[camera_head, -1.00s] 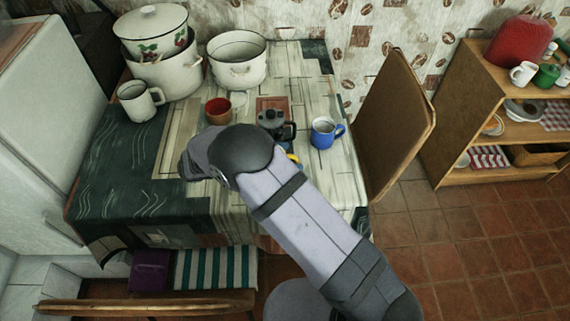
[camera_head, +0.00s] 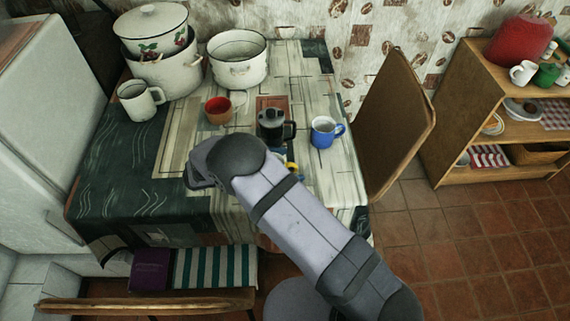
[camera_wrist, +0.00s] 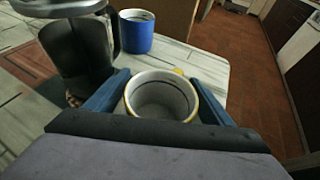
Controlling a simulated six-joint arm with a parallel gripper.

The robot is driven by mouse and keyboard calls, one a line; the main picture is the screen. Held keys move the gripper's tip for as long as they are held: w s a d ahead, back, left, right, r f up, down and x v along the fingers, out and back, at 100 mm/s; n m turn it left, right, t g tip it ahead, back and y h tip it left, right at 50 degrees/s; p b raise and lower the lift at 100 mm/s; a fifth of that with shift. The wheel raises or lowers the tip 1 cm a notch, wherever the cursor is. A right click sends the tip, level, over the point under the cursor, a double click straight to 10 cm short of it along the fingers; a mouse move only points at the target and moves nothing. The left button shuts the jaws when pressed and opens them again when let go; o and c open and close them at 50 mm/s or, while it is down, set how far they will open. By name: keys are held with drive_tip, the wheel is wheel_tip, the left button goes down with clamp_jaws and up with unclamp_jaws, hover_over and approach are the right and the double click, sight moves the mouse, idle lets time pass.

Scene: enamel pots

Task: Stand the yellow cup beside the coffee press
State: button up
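The yellow cup (camera_wrist: 161,98) shows in the wrist view as a pale interior with a yellowish rim and a bit of yellow at its far side. It sits upright between the two blue fingers of my gripper (camera_wrist: 160,80), which press against it from both sides. Whether its base touches the table is hidden. In the head view only a small yellow part of the cup (camera_head: 292,168) shows past my arm. The coffee press (camera_head: 271,125), dark with a black handle, stands on the table just behind the cup; in the wrist view the press (camera_wrist: 80,50) is close on the left.
A blue mug (camera_head: 323,132) stands right of the press, and a red-brown cup (camera_head: 219,109) stands left of it. A white mug (camera_head: 138,100) and enamel pots (camera_head: 238,60) occupy the table's back left.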

drive_tip(key=shift+r, duration=0.25)
drive_tip(key=shift+a, duration=0.3)
drive_tip(key=b+v, duration=0.2)
drive_tip(key=v, duration=0.9)
drive_tip(key=shift+s+a+r+b, duration=0.1)
drive_tip(key=shift+a+r+b, duration=0.1)
drive_tip(key=shift+b, duration=0.1)
